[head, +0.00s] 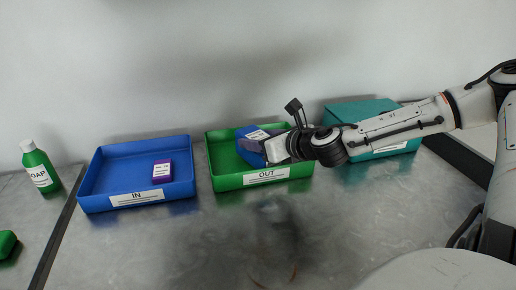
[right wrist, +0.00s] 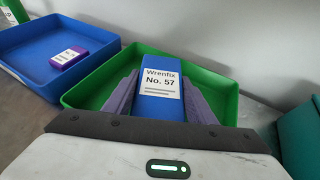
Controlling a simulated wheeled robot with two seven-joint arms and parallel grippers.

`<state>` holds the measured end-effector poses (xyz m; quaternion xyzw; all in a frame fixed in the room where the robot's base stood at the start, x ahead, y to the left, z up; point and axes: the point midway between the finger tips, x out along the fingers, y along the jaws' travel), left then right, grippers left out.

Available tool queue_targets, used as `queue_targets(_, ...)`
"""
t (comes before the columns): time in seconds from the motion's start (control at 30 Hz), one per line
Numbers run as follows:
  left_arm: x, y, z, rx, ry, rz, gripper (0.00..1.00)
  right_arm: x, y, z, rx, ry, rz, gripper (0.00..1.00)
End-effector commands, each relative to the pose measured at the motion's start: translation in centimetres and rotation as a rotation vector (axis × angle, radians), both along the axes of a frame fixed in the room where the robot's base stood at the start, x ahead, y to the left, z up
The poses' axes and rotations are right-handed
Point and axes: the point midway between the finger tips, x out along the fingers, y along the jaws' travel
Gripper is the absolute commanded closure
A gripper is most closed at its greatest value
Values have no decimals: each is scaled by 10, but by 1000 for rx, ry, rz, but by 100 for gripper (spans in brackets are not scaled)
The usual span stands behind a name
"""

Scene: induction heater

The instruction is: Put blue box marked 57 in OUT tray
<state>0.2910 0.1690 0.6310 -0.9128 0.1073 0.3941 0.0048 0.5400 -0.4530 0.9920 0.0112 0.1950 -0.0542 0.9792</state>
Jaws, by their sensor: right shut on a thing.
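The blue box marked 57 (right wrist: 160,104) is between the fingers of my right gripper (right wrist: 160,100), which is shut on it. Its white label reads "Wrenfix No. 57". In the head view the box (head: 247,134) is partly hidden by my right gripper (head: 262,147). The gripper and box are over the green OUT tray (head: 223,181), inside its outline; I cannot tell whether the box touches the tray floor. The OUT tray also shows in the right wrist view (right wrist: 92,93). My left gripper is not in view.
A blue IN tray (head: 96,185) left of the OUT tray holds a purple box (head: 161,171). A teal box (head: 392,148) stands to the right. A green soap bottle (head: 39,168) and another green object (head: 7,243) are at far left. The metal tabletop in front is clear.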

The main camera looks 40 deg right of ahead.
Motion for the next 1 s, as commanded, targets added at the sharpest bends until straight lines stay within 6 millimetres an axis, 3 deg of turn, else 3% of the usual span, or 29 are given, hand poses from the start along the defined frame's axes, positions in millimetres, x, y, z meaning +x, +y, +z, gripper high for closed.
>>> queue_targets(0.03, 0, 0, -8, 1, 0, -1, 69, 0, 0, -12, 1, 0, 0, 80)
queue_targets(0.1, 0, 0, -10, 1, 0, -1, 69, 0, 0, -18, 0, -2, 0, 80)
queue_targets(0.47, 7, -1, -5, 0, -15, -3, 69, 1, 0, -20, -1, -4, 0, 80)
queue_targets(0.5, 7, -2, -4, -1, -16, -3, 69, 0, 0, -20, -1, -1, 0, 44)
queue_targets(0.6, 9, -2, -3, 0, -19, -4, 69, 0, 0, -20, -1, 0, 0, 31)
queue_targets(1.0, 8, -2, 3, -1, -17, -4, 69, -2, 0, -16, -1, -1, -1, 31)
